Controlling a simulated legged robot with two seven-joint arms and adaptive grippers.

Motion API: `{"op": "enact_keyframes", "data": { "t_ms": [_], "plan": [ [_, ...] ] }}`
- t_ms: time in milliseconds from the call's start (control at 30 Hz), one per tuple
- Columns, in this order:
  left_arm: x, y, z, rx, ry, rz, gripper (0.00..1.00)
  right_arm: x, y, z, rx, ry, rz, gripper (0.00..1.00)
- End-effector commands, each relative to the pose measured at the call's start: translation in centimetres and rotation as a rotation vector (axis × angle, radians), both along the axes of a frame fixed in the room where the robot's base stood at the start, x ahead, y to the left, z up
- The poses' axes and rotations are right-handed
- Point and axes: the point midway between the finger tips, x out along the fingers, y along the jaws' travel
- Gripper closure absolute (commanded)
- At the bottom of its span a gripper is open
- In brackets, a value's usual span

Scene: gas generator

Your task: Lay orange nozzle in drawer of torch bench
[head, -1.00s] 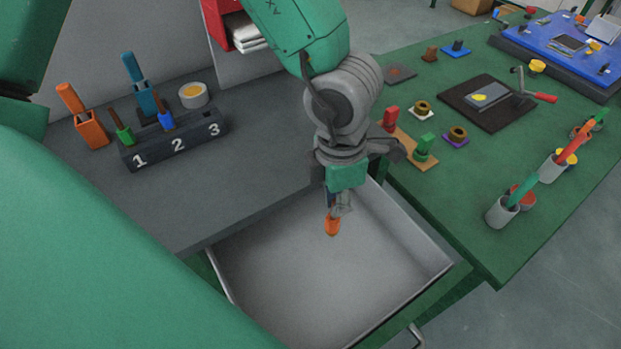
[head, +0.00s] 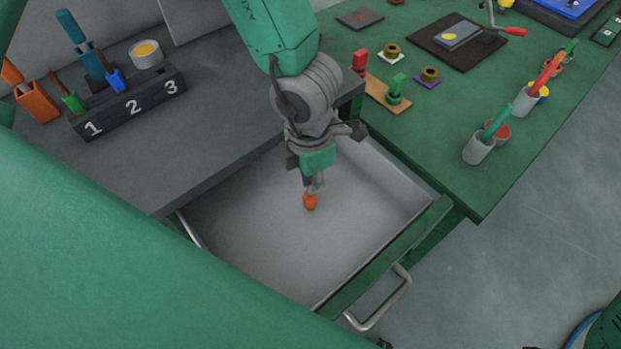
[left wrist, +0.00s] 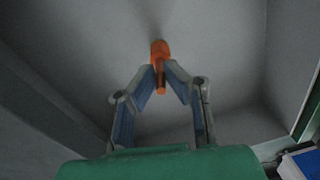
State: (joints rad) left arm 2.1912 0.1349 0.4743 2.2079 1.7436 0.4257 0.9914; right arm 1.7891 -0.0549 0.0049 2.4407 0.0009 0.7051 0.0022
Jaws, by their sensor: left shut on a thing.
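The orange nozzle (head: 310,201) is at the tips of my left gripper (head: 312,184), over the inside of the open grey drawer (head: 250,240) of the torch bench (head: 210,110). In the left wrist view, the left gripper's fingers (left wrist: 163,75) close on the orange nozzle (left wrist: 160,52), with the grey drawer floor behind it. I cannot tell whether the nozzle touches the drawer floor. My right gripper is not in view.
The drawer's green front (head: 385,255) and metal handle (head: 380,305) stick out toward the floor. A numbered block (head: 130,103) with tools stands on the bench. A green table (head: 450,150) with several parts stands to the right.

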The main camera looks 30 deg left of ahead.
Motion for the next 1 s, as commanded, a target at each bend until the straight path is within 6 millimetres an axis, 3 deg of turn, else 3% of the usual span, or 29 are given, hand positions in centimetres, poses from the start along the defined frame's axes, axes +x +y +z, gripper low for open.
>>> {"op": "enact_keyframes", "data": {
  "t_ms": [133,200,233,567,767,1000],
  "plan": [
    [0.0,0.1,-0.3,-0.001,0.001,-0.001,1.0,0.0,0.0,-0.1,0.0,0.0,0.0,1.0],
    [0.0,0.1,-0.2,-0.001,0.001,-0.001,0.74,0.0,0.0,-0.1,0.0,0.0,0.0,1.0],
    [0.0,0.1,-0.2,-0.001,0.001,-0.001,0.7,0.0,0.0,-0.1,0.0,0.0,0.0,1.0],
    [0.0,0.1,0.0,-0.001,0.0,0.0,0.7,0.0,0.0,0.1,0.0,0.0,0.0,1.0],
    [0.1,0.2,2.8,-0.004,-0.002,0.003,0.7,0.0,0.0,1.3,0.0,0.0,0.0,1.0],
    [0.3,0.3,8.2,-0.004,-0.003,0.002,0.7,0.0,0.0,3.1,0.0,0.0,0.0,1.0]
  ]
}}
